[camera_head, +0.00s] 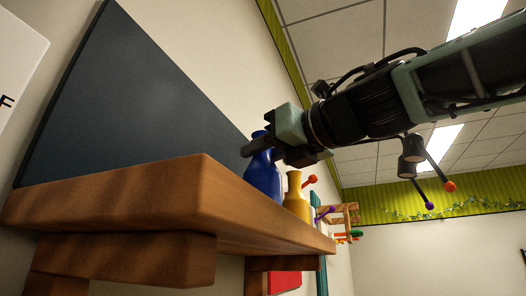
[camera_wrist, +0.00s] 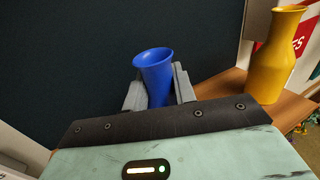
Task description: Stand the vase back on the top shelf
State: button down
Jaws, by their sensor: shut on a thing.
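The blue vase (camera_head: 263,174) is upright at the wooden top shelf (camera_head: 130,190) in the head view, beside a yellow vase (camera_head: 297,196). My gripper (camera_head: 262,146) is shut on the blue vase near its neck, coming from the right. In the wrist view the blue vase (camera_wrist: 155,72) shows its open mouth between the two grey fingers (camera_wrist: 158,92). Its base is hidden there by the gripper body, and the shelf edge hides its foot in the head view, so I cannot tell whether it touches the shelf.
The yellow vase also stands close on the right in the wrist view (camera_wrist: 273,62). A dark panel (camera_head: 130,95) rises behind the shelf. The shelf's left part looks clear. Small coloured items on pegs (camera_head: 345,213) lie beyond the vases.

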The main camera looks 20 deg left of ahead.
jog(key=c, duration=1.1)
grip_release()
jog(key=shift+f, duration=0.1)
jog(key=shift+c, duration=0.2)
jog(key=b+v, duration=0.4)
jog(key=v, duration=0.8)
